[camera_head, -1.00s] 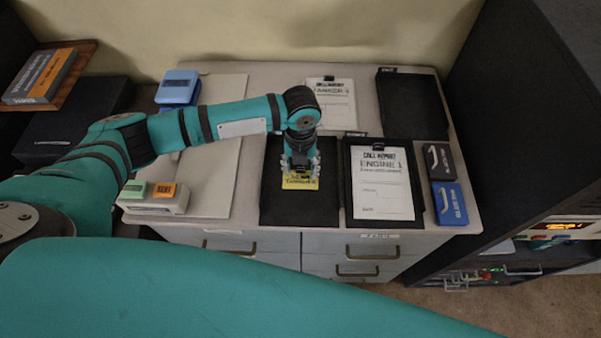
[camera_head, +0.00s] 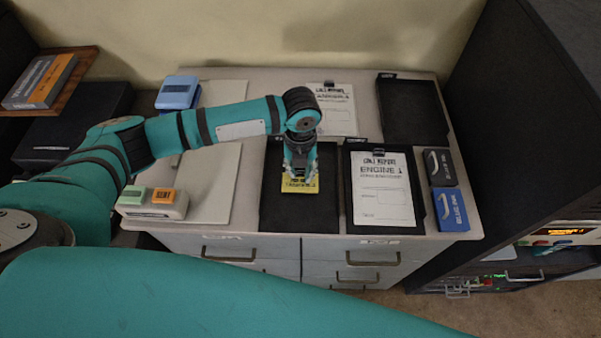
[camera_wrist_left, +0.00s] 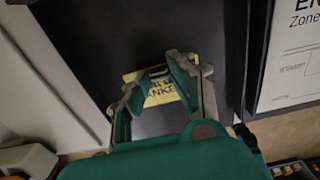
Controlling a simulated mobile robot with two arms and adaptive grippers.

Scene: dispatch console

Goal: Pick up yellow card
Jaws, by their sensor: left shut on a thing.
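The yellow card (camera_head: 300,186) is small with dark print and is over the black tray (camera_head: 272,215) in the middle of the cabinet top. My left gripper (camera_head: 300,179) points down at the tray and is shut on the card. In the left wrist view the card (camera_wrist_left: 160,97) shows between the fingers of my left gripper (camera_wrist_left: 160,75), partly hidden by them. I cannot tell whether the card touches the tray or is just above it. My right gripper is not in view.
A clipboard with an Engine 1 report (camera_head: 383,190) lies right of the tray. Another report sheet (camera_head: 338,105) and an empty black tray (camera_head: 412,110) lie behind. Ink boxes (camera_head: 450,208) stand at the right edge. A two-button box (camera_head: 152,203) and a blue device (camera_head: 178,92) are at left.

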